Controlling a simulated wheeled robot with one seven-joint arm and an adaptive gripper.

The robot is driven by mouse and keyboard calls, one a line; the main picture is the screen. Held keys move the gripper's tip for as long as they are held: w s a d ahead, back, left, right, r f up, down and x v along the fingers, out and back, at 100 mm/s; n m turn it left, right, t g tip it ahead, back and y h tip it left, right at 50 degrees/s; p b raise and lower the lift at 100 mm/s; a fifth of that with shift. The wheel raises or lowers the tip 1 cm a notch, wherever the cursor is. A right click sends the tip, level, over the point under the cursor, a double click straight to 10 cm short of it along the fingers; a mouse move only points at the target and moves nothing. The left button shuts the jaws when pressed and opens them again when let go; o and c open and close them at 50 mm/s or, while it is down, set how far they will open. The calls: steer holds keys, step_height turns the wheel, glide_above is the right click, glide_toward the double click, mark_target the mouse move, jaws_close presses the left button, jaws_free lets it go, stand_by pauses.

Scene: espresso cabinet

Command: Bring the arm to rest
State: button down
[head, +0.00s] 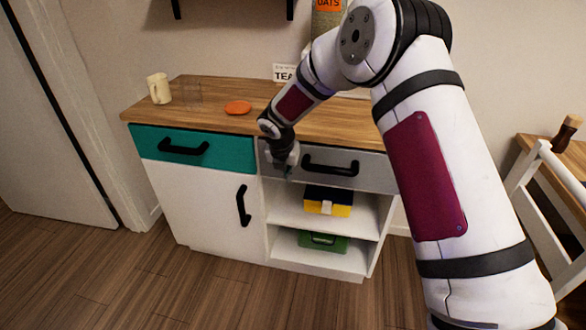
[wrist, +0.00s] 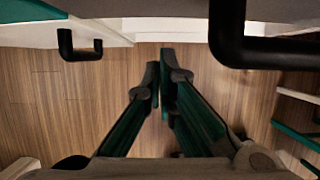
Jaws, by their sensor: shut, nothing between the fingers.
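My arm reaches across the right half of the head view, down to the front of the cabinet. My gripper (wrist: 160,72) is shut and empty in the wrist view, its two fingertips close together above the wood floor. In the head view my gripper (head: 287,170) hangs in front of the grey drawer (head: 368,172), near the left end of that drawer's black handle (head: 331,166). Whether it touches the drawer front, I cannot tell. The handle also shows large at the upper right of the wrist view (wrist: 232,45).
The teal drawer (head: 225,153) and white door (head: 212,212) look closed. A chair (head: 545,190) stands right.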

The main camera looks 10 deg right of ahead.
steer(key=d+p+v, duration=0.1)
steer(key=v, duration=0.9)
steer(key=s+d+r+m+p, duration=0.2)
steer(key=s+d+r+m, duration=0.3)
steer(key=r, duration=0.3)
steer(key=s+d+r+m+h+p, duration=0.1)
steer(key=s+d+r+m+p, duration=0.1)
steer(key=s+r+m, duration=0.45)
steer(key=s+d+r+m+p, duration=0.2)
steer(key=s+d+r+m, duration=0.2)
steer(key=s+r, duration=0.4)
steer(key=s+d+r+m+y+p, duration=0.1)
steer(key=s+r+m+p, duration=0.2)
steer(key=s+m, duration=0.5)
steer(key=s+d+r+m+y+p, duration=0.1)
steer(key=s+r+m+p, duration=0.2)
steer(key=s+m, duration=0.6)
steer(key=s+r, duration=0.1)
steer(key=s, duration=0.9)
steer(key=shift+s+d, duration=0.3)
steer(key=shift+d, duration=0.1)
